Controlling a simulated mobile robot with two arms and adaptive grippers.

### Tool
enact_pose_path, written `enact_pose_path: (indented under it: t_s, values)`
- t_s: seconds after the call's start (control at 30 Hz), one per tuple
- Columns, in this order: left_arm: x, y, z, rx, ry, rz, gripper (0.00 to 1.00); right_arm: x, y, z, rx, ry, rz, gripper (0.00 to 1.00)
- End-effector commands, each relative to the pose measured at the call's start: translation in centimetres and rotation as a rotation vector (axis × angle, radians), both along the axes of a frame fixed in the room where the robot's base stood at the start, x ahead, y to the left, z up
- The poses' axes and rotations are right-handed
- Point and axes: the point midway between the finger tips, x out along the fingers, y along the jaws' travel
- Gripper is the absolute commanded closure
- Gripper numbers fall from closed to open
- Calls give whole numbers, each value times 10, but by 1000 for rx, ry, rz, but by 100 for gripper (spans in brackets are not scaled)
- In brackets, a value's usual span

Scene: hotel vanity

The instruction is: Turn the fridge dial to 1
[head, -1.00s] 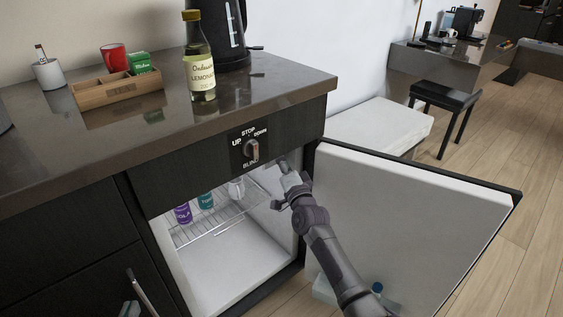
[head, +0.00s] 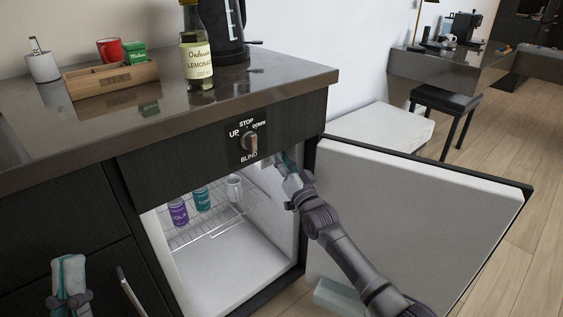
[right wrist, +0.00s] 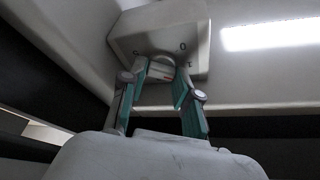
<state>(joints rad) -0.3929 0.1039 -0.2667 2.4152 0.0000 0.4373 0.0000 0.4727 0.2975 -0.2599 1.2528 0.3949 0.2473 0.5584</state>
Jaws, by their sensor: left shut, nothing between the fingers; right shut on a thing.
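The fridge dial (right wrist: 160,71) shows in the right wrist view on a pale housing (right wrist: 185,35) with small dark marks around it, too small to read surely. My right gripper (right wrist: 161,75) has its teal fingers closed on the dial from both sides. In the head view my right gripper (head: 284,166) reaches into the open fridge (head: 230,265) at its upper right inner wall; the dial is hidden there. My left gripper (head: 68,268) is shut and empty, low at the left in front of the dark cabinet.
The open fridge door (head: 415,220) stands to the right of my right arm. A blind knob (head: 250,142) is on the panel above. Cans (head: 178,212) stand on the wire shelf (head: 215,222). A lemonade bottle (head: 197,60) stands on the counter.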

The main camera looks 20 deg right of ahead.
Motion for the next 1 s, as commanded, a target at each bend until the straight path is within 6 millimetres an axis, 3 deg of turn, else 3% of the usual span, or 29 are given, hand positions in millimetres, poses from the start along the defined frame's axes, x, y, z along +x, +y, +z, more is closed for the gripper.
enact_pose_path:
  t_s: [0.5, 0.53, 0.6, 1.0]
  values:
    - [-6, 1, 4, -12, -38, -2, 100, 0, 0, -2, -25, -5, 0, 100]
    - [-6, 1, 4, -12, -38, -2, 100, 0, 0, -2, -25, -5, 0, 67]
    - [-6, 1, 4, -12, -38, -2, 100, 0, 0, -1, -25, -5, 0, 58]
    - [-5, 1, 4, -11, -37, -2, 100, -8, -1, -5, -23, -4, 0, 58]
